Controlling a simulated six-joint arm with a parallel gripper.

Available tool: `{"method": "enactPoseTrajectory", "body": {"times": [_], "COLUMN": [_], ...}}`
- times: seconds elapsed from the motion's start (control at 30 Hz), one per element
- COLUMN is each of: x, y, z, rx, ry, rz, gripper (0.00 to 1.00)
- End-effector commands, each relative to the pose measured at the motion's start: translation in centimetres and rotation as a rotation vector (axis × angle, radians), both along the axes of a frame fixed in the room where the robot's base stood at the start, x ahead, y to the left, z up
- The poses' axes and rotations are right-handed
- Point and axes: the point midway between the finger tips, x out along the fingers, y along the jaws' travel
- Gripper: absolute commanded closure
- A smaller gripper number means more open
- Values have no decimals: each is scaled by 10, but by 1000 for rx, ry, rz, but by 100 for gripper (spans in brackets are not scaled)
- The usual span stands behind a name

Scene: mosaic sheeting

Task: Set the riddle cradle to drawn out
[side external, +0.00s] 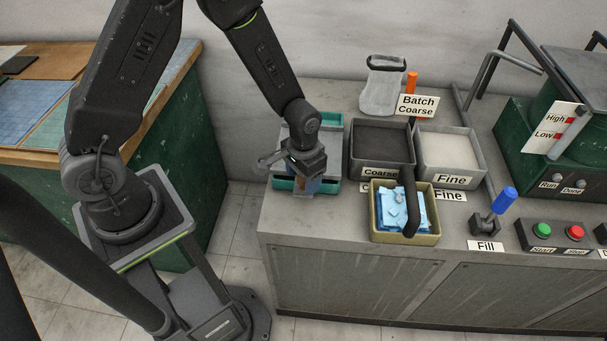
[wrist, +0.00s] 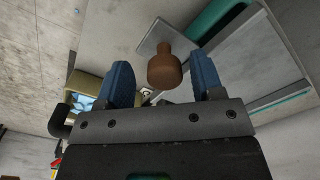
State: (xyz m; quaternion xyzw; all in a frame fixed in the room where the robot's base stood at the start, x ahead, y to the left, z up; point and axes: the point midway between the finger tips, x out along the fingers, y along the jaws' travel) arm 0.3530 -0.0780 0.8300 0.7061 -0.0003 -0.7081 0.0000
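A teal and grey unit, which looks like the riddle cradle (side external: 331,118), stands at the left end of the bench in the side external view, partly hidden behind my gripper (side external: 306,182). In the wrist view its teal edge (wrist: 215,18) and a grey plate show. A brown knob (wrist: 165,72) on a short stem stands out from it. My blue fingers are apart, one on each side of the knob, with a visible gap on both sides. My gripper is open and holds nothing. How far the cradle is drawn out cannot be told.
Right of the cradle are the Coarse bin (side external: 353,150), the Fine bin (side external: 477,165) and a tan tray (side external: 408,239) with blue pieces under a dark spout. A blue-handled Fill lever (side external: 503,200) and buttons stand farther right. The bench top before the cradle is clear.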

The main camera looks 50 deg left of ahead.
Motion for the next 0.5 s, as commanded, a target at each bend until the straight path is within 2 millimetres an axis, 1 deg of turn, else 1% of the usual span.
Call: {"method": "enactPoseTrajectory", "body": {"times": [0.17,0.27,0.37,0.5], "x": [1,1,2,2], "y": [1,1,1,1], "z": [1,7,21,52], "rx": [0,0,0,0], "ry": [-2,-4,-6,-10], "rz": [0,0,0,0], "gripper": [39,39,39,39]}}
